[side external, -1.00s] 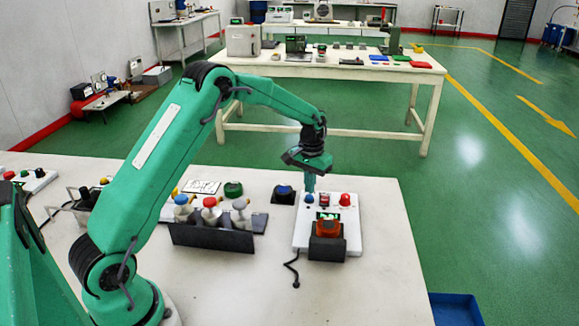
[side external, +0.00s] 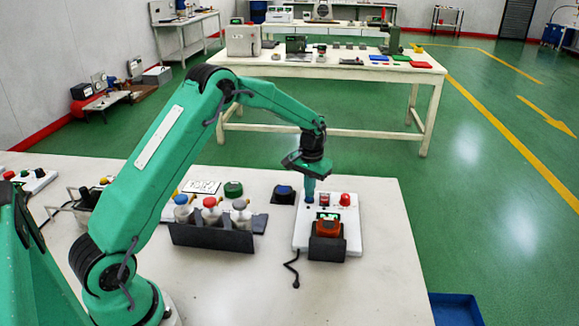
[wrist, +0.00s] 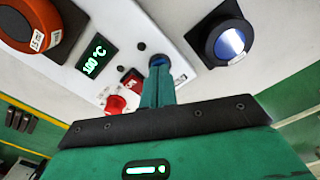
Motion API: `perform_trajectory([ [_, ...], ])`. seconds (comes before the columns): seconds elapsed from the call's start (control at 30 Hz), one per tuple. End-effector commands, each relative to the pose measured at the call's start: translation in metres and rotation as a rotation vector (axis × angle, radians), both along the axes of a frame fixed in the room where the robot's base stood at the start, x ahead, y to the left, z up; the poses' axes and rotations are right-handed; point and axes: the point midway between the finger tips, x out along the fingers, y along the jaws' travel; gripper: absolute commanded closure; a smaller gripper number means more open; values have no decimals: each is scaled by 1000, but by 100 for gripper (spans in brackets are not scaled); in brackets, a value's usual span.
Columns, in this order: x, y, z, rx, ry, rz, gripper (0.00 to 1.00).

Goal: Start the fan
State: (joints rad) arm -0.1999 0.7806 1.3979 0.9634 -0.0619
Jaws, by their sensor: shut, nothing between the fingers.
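A white control panel (side external: 352,240) lies on the near table, with a green display (wrist: 95,55) reading about 100 °C. It carries a red rocker switch (wrist: 131,80), a red knob (side external: 345,199) and a small dark round button (wrist: 158,59). The red knob also shows in the wrist view (wrist: 115,104). My gripper (side external: 309,200) is shut and empty, pointing down over the panel's back left. In the wrist view its fingertips (wrist: 158,68) overlap the dark button's edge; I cannot tell whether they touch it. No fan is identifiable.
A black box with a blue round button (side external: 284,192) stands just left of the panel. A dark rack (side external: 212,237) with several capped bottles is further left. A green round lid (side external: 233,188) lies behind it. The table's right front is clear. A black cable lies before the panel.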

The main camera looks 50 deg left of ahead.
Motion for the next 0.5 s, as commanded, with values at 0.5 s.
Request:
perform_trajectory([
  [0.5, 0, 0, -1, 0, 0, 0, 100],
])
